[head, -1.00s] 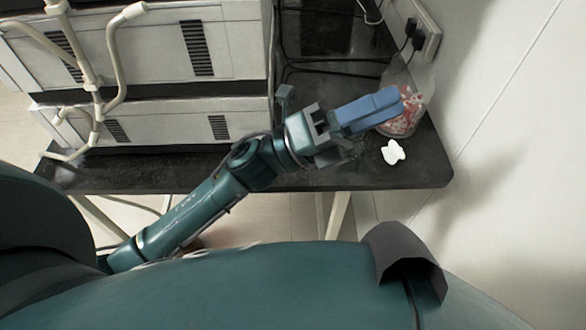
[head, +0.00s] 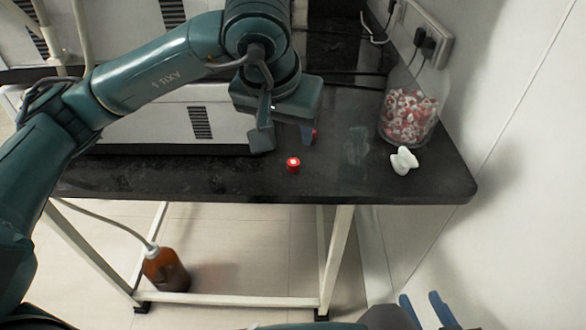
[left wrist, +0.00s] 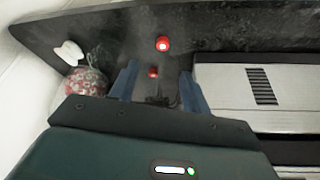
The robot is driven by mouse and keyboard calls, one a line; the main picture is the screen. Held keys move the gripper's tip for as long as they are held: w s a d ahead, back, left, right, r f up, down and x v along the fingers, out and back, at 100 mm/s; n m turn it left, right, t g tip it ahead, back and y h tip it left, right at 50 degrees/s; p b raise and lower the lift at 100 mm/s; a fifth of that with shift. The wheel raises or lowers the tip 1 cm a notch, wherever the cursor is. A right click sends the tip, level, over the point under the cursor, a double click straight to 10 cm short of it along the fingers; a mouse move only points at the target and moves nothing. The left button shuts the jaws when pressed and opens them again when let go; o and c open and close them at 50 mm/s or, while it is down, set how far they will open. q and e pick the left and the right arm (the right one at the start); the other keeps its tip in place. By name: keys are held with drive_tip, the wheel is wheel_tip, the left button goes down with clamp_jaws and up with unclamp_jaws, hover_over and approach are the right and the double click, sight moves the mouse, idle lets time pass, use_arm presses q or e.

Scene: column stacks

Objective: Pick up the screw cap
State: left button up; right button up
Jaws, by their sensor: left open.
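In the left wrist view a red cap (left wrist: 162,44) lies just beyond the fingertips. A second, smaller red piece (left wrist: 153,72) shows between the fingers; in the head view it is partly hidden behind a finger (head: 315,133). My left gripper (left wrist: 158,82) is open and empty, its blue fingers pointing at the bench. My right gripper (head: 427,306) shows at the bottom right, blue fingers apart, away from the caps.
A clear jar of red and white pieces (head: 408,115) stands at the bench's right end, beside a white lobed object (head: 404,160). Large white machines (head: 165,122) stand behind and left. The front of the black bench (head: 230,180) is mostly clear. A brown bottle (head: 165,270) stands below.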

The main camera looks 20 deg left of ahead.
use_arm(q)
hover_over(292, 163)
drive_tip(key=s, duration=0.3)
drive_tip(key=f, duration=0.5)
drive_tip(key=shift+w+d+f+b, duration=0.2)
drive_tip(key=shift+d+f+b, duration=0.1)
drive_tip(key=shift+d+b, duration=0.1)
drive_tip(key=x, duration=0.5)
drive_tip(key=shift+a+b, duration=0.35)
drive_tip(key=shift+a, duration=0.05)
use_arm(e)
drive_tip(key=shift+w+a+f+n, duration=0.1)
drive_tip(key=shift+a+f+n, duration=0.1)
drive_tip(key=shift+f, duration=0.3)
drive_tip(key=shift+w+a+f+n, duration=0.1)
drive_tip(key=shift+f+n, duration=0.1)
drive_tip(key=shift+f, duration=0.3)
use_arm(q)
drive_tip(key=c, duration=0.3)
clamp_jaws()
